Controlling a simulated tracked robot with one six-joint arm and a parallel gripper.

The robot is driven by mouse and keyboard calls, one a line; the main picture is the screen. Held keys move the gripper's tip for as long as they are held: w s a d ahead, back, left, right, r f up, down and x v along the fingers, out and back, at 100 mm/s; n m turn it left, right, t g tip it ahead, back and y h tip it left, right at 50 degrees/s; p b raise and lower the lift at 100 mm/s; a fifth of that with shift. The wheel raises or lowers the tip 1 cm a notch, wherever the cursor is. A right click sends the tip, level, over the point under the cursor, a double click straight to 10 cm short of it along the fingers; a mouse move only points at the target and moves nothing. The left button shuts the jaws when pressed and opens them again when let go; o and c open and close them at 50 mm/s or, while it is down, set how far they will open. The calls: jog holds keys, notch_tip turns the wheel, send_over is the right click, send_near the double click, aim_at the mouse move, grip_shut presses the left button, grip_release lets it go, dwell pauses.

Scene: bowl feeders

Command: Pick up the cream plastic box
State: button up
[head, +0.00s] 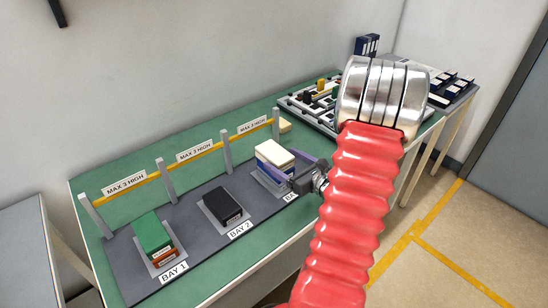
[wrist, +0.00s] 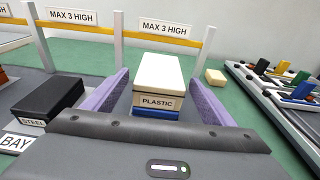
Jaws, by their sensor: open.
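The cream plastic box (head: 274,152) sits in the third bay, at the right end of the dark bay board. In the wrist view the cream plastic box (wrist: 159,78) carries a PLASTIC label and rests on a blue box (wrist: 156,113). My gripper (head: 305,172) is open, with its purple fingers one on each side of the cream box. The fingertips reach alongside the box.
A black STEEL box (head: 224,206) lies in bay 2. A green box (head: 153,232) lies on a red-brown box (head: 163,255) in bay 1. Grey posts with a yellow rail (head: 197,152) stand behind the bays. A small yellowish block (wrist: 215,77) and a peg rack (wrist: 285,95) lie right.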

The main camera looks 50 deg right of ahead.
aim_at(274, 155)
jog(key=shift+w, duration=0.15)
jog(key=shift+w+d+f, duration=0.1)
jog(key=shift+w+f, duration=0.05)
jog(key=shift+w, duration=0.65)
jog(key=shift+w+d+f, duration=0.1)
jog(key=shift+w+f, duration=0.1)
jog(key=shift+w, duration=0.65)
jog(key=shift+w+d+f, duration=0.1)
jog(key=shift+w+f, duration=0.05)
jog(key=shift+w, duration=0.65)
jog(key=shift+c, duration=0.4)
jog(key=c, duration=1.2)
